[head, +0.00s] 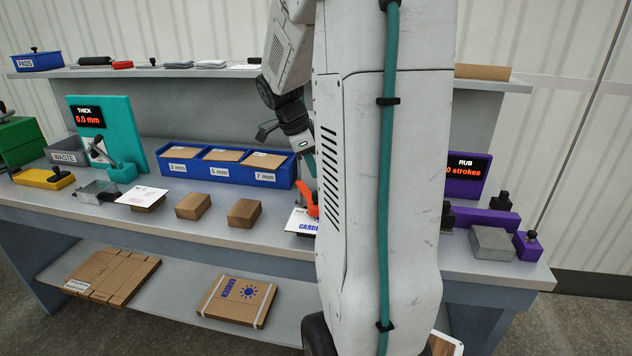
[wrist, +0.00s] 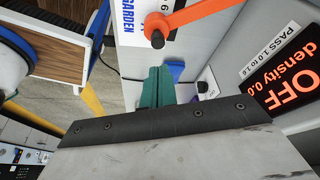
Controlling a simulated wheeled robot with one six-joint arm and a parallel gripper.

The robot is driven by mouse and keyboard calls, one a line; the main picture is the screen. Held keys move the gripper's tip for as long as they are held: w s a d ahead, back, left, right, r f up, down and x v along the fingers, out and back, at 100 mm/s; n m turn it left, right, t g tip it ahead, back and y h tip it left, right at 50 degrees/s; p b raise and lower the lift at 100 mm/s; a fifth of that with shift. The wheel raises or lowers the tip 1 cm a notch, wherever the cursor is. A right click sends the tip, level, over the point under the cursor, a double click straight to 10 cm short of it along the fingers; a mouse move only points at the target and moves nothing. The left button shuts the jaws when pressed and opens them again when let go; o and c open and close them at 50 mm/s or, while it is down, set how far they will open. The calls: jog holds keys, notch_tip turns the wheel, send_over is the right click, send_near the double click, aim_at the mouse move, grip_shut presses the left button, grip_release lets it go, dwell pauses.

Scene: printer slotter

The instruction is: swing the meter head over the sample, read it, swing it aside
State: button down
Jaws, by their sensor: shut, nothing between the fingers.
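The orange swing arm of the meter (wrist: 225,20) crosses the top of the wrist view. Its round end with a dark knob (wrist: 158,39) overlaps the printed white sample card (wrist: 130,50), lettered GARDEN in blue; I cannot tell the height between them. The meter display (wrist: 285,80) reads OFF, density 0.0, beside a label PASS 1.0 to 1.6. In the head view the orange arm (head: 308,198) stands over the card (head: 299,222), partly hidden by my arm. My gripper (wrist: 157,87) has teal fingers, shut and empty, just short of the orange end.
A blue bin row (head: 225,174) stands left of the meter. Brown blocks (head: 244,213) sit along the bench front. A purple rub tester (head: 485,218) stands at the right. A teal thickness gauge (head: 125,130) stands at the left. Flat boxes (head: 237,301) lie on the lower shelf.

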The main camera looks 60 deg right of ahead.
jog(key=v, duration=0.4)
jog(key=shift+s+d, duration=0.1)
dwell(0.5)
jog(key=s+a+n+t+y, duration=0.1)
jog(key=s+a+n, duration=0.2)
jog(key=a+n, duration=0.6)
jog(key=s+a+n+t, duration=0.1)
jog(key=s+a+n, duration=0.3)
jog(key=a+n, duration=0.5)
jog(key=s+a+n+t+y, duration=0.1)
jog(key=s+a+n, duration=0.3)
jog(key=a+n, duration=0.5)
jog(key=a+t, duration=0.1)
jog(key=a, duration=0.4)
jog(key=shift+s+a+r+y, duration=0.2)
jog(key=shift+y, duration=0.1)
